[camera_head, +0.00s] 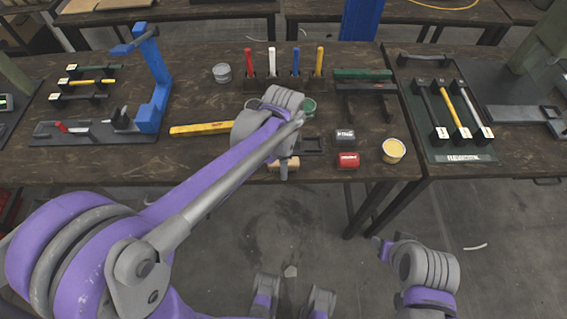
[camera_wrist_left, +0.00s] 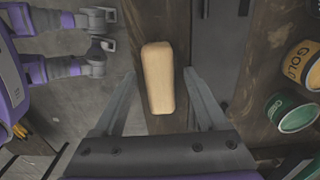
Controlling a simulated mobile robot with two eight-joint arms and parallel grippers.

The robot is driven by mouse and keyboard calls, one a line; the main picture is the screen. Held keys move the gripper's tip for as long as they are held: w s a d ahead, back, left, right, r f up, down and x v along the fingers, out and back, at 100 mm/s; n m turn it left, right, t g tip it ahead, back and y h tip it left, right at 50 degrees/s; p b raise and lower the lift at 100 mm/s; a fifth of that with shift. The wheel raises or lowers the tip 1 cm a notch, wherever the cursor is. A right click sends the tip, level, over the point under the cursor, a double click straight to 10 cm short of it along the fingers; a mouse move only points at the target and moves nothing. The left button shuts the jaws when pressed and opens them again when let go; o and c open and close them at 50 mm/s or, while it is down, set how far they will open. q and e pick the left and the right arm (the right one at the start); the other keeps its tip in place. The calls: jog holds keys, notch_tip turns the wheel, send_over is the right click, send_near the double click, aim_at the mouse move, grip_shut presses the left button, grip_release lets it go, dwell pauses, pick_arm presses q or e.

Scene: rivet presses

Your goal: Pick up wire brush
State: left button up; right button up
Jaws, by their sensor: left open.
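The wire brush shows as a rounded, pale wooden block (camera_wrist_left: 158,78) in the left wrist view, lying along the table's edge. Only its wooden back is visible; no bristles show. In the head view a part of the block (camera_head: 275,166) shows at the front edge of the middle table, mostly behind my left gripper (camera_head: 284,172). My left gripper (camera_wrist_left: 160,74) is open, with one finger on each side of the block and gaps visible between. My right arm's end (camera_head: 388,248) is low at the lower right of the head view, away from the table; its jaws are unclear.
A yellow-handled tool (camera_head: 200,128) lies left. A blue press (camera_head: 150,85) stands farther left. The floor in front is open.

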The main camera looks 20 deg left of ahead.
pick_arm(q)
jog(key=shift+f, duration=0.15)
grip_shut()
dwell(0.4)
